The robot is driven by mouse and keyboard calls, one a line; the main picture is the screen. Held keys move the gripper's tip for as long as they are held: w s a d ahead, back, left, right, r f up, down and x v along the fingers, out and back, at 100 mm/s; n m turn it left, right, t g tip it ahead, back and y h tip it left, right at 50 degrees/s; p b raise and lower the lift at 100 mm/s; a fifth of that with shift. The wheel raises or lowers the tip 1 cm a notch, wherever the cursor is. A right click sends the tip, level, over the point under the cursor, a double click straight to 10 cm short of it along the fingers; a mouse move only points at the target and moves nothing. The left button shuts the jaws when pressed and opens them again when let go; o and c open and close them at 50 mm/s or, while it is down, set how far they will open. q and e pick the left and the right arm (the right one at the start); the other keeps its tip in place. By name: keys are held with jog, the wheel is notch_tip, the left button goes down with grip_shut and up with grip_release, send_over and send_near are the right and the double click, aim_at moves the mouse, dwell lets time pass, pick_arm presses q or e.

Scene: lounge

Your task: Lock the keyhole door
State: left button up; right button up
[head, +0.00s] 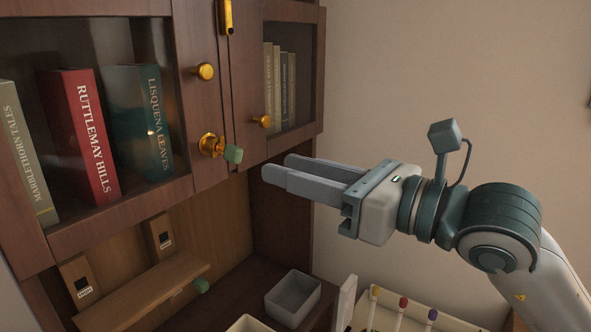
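The keyhole door (184,110) is a dark wooden cabinet door with a glass pane, and it looks shut. A gold knob (205,72) sits on its right side. Below the knob is a round gold lock (210,145). A key with a green head (233,154) sticks out of the lock towards the right. My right gripper (277,169) comes in from the right, its fingers pointing left. It looks open and empty, a little right of and below the key, apart from it in the picture. My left gripper is not in view.
Books (92,137) stand behind the glass. The neighbouring door has a small gold knob (262,121).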

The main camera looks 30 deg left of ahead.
aim_at(240, 156)
jog(key=shift+a, duration=0.1)
jog(key=shift+w+a+p, duration=0.2)
jog(key=shift+a+p, duration=0.75)
jog(key=shift+a, duration=1.45)
jog(key=shift+m, duration=1.2)
jog(key=shift+a+f+b, duration=0.1)
jog(key=shift+a+b, duration=0.75)
jog(key=shift+a, duration=0.5)
jog(key=shift+w+a+b, duration=0.2)
jog(key=shift+a+b, duration=0.1)
jog(key=shift+a, duration=1.35)
